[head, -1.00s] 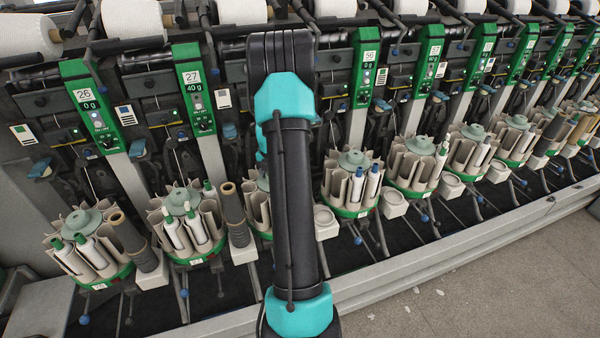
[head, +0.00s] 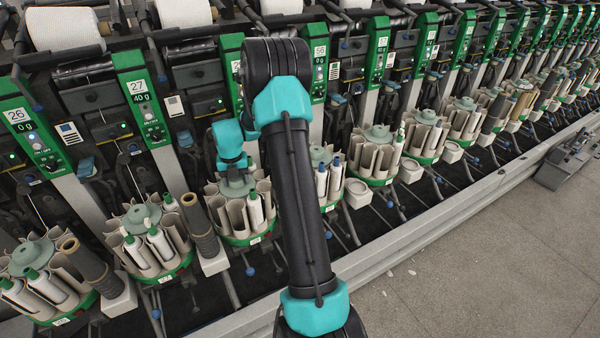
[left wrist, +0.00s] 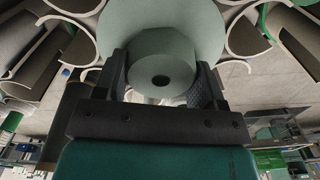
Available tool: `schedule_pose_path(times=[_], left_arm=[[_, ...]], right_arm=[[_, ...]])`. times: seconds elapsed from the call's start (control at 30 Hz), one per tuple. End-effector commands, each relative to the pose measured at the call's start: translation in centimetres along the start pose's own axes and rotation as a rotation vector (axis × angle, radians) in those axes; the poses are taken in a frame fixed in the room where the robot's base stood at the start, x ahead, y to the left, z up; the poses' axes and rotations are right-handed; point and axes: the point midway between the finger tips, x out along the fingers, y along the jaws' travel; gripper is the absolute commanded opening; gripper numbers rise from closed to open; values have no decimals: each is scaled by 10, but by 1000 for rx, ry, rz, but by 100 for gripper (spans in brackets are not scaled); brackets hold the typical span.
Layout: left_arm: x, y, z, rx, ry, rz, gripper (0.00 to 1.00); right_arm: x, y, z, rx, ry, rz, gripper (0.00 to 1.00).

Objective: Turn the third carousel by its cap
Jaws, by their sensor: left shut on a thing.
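The third carousel (head: 238,219) from the left is a ring of beige pockets on a green base, with a white-and-green bobbin in one front pocket. Its grey-green cap (head: 237,187) is partly hidden under my left gripper (head: 235,178). In the left wrist view, the round cap (left wrist: 160,62), with a dark hole in its hub, fills the space between the two dark fingers of my left gripper (left wrist: 160,80). The gripper is shut on the cap from above. My right gripper is not in view.
The first carousel (head: 42,278) and second carousel (head: 150,240) stand to the left, with a brown tube (head: 198,222) beside the second. A fourth carousel (head: 326,178) is close on the right, partly behind my arm. A pale rail (head: 415,222) runs along the front.

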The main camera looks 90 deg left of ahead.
Motion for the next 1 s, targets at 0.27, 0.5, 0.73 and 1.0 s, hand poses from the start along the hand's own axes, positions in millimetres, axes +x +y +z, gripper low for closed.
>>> schedule_pose_path(times=[0.27,0.5,0.73,1.0], left_arm=[[0,6,-1,-19,2,-1,21],[0,5,-1,-18,2,-1,67],[0,5,-1,-18,1,0,89],[-1,5,-1,-18,0,0,89]], right_arm=[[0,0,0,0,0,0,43],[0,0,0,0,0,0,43],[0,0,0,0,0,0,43],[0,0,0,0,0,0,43]])
